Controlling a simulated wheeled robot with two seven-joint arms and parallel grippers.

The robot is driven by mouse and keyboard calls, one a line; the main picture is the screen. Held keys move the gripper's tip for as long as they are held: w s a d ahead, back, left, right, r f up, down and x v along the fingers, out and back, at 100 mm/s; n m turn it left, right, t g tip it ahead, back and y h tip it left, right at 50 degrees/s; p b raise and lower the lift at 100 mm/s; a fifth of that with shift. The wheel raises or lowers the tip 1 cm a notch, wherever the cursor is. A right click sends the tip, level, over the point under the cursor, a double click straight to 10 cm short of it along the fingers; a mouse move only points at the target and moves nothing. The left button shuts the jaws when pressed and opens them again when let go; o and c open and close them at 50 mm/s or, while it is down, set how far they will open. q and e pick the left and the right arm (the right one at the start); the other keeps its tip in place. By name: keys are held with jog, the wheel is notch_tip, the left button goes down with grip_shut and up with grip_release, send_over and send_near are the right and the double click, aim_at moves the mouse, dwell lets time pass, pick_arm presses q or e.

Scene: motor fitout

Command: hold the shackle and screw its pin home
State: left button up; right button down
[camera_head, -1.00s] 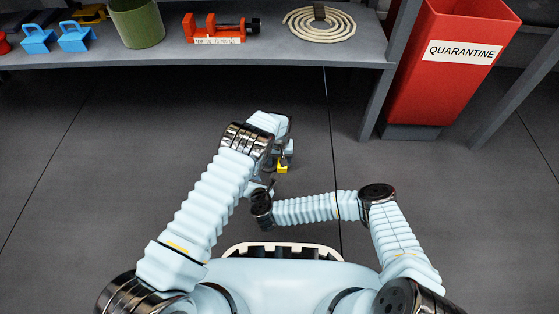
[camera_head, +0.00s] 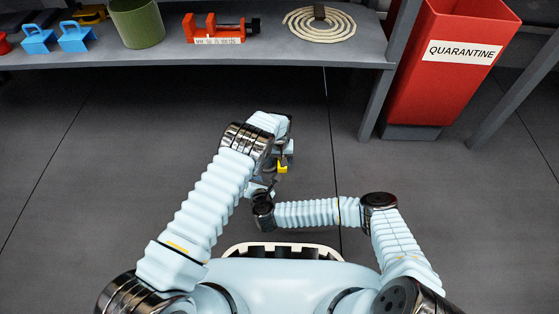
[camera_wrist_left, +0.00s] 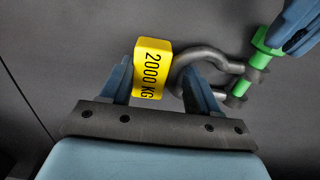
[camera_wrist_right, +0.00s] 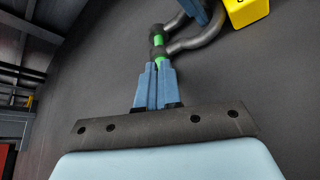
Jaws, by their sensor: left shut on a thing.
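The shackle is a grey bow (camera_wrist_left: 188,62) with a yellow 2000 KG tag (camera_wrist_left: 152,68) beside it. My left gripper (camera_wrist_left: 160,78) is shut on the shackle and holds it above the floor; the tag shows between its fingers. The green pin (camera_wrist_left: 241,87) spans the two eyes of the shackle, and its green head stands outside the near eye. My right gripper (camera_wrist_right: 157,68) has its fingers closed together at the pin's head, in line with the pin (camera_wrist_right: 158,41). In the head view, the yellow tag (camera_head: 283,167) shows below my left wrist; the shackle is mostly hidden.
A grey shelf (camera_head: 340,48) at the back bears blue weights (camera_head: 75,37), a green bin (camera_head: 137,22), an orange vice (camera_head: 214,30) and a coiled rope (camera_head: 319,22). A red quarantine bin (camera_head: 440,85) stands at right. The floor around the arms is clear.

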jog(key=shift+s+d+f, duration=0.1)
jog(key=shift+d+f, duration=0.1)
jog(key=shift+f, duration=0.15)
jog(key=shift+d+r, duration=0.15)
jog(key=shift+r, duration=0.2)
jog(key=shift+s+r, duration=0.15)
jog(key=shift+s, duration=2.8)
jog(key=shift+s+a, duration=0.4)
jog(key=shift+a, duration=0.05)
jog(key=shift+w, duration=3.45)
